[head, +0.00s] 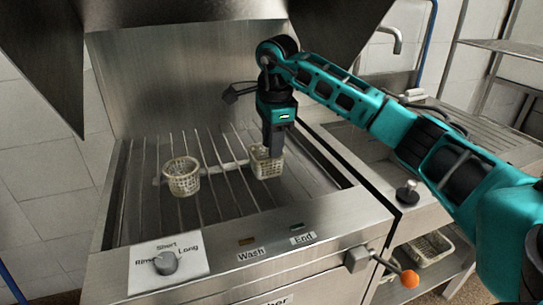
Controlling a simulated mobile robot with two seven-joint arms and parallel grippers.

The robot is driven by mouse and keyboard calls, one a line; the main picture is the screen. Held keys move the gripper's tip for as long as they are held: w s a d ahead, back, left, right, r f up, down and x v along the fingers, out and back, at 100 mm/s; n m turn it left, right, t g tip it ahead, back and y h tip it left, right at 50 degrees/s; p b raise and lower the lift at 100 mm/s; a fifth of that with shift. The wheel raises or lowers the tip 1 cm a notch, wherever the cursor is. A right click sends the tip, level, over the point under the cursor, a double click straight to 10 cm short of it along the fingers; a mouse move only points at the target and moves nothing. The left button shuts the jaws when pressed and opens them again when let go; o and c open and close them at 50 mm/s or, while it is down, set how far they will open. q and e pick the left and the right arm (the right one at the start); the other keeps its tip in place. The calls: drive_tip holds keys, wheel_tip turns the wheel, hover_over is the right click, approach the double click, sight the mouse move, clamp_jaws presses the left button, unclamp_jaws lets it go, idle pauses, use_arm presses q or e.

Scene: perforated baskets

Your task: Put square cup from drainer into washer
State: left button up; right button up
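The square cup (260,165), a cream perforated basket, stands upright on the slatted rack of the washer (335,212), right of the middle. My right gripper (273,152) points straight down at the cup's back right part. Its fingers overlap the cup's rim, and I cannot tell whether they grip the wall or are apart from it. My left gripper is not in view. The drainer (490,140) appears to be the ridged steel surface at the right, partly hidden by my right arm.
A round perforated cup (182,178) stands on the same rack, left of the square cup. The steel hood (40,50) hangs above at both sides. A tap (393,40) stands behind my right arm. A lever with an orange knob (410,279) sticks out at the front right. A basket (428,247) sits on the lower shelf.

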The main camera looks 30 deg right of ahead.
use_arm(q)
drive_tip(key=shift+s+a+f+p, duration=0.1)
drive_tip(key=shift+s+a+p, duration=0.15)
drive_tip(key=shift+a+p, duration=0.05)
use_arm(e)
drive_tip(key=r, duration=0.5)
drive_tip(key=shift+s+r, duration=0.2)
drive_tip(key=shift+s, duration=0.1)
drive_tip(key=shift+a, duration=0.1)
